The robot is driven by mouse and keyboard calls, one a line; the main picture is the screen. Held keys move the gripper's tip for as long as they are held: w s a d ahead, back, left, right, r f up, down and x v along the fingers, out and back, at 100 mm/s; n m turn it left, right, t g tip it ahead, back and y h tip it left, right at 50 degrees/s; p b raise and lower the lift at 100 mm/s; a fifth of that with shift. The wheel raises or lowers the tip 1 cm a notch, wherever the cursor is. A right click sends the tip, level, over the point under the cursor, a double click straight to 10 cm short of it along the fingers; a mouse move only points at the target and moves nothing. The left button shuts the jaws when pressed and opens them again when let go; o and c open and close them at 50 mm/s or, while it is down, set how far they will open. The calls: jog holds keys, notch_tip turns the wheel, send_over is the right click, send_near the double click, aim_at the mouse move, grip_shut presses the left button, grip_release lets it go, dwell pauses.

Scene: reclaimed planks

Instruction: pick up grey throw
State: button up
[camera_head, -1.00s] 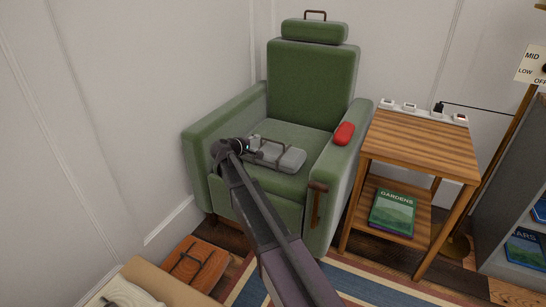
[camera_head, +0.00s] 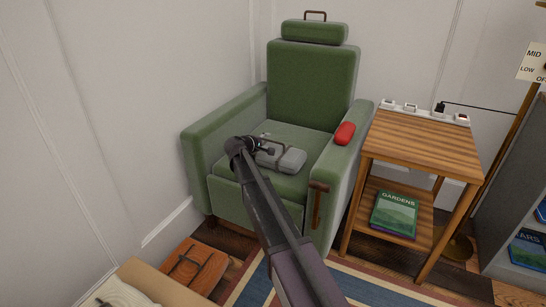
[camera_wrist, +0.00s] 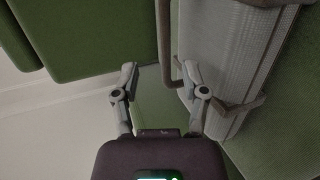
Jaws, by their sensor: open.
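The grey throw (camera_head: 290,161) lies folded on the seat of the green armchair (camera_head: 310,85), with a dark carrying handle (camera_head: 280,146) standing over it. My gripper (camera_head: 268,149) is at the throw's left side in the head view, partly hidden by my arm. In the wrist view, my gripper (camera_wrist: 158,70) is open and empty. The throw (camera_wrist: 228,50) fills the right of centre there, with brown straps. The brown handle bar (camera_wrist: 165,40) shows between the fingertips in the picture, closer to the right one. I cannot tell whether anything touches.
A red object (camera_head: 345,133) rests on the chair's right arm. A wooden side table (camera_head: 425,140) with a green book (camera_head: 395,213) stands to the right. A wooden lever (camera_head: 318,204) is on the chair's side. An orange-brown box (camera_head: 195,268) lies on the floor at left.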

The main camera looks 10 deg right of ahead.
aim_at(272, 141)
jog(key=shift+f+b+x, duration=0.2)
jog(key=shift+b+x, duration=0.3)
jog(key=shift+x, duration=0.5)
jog(key=shift+f+b+x, duration=0.15)
jog(key=shift+b+x, duration=0.35)
jog(key=shift+x, duration=0.45)
jog(key=shift+w+d+f, duration=0.1)
jog(key=shift+w+d, duration=0.25)
grip_shut()
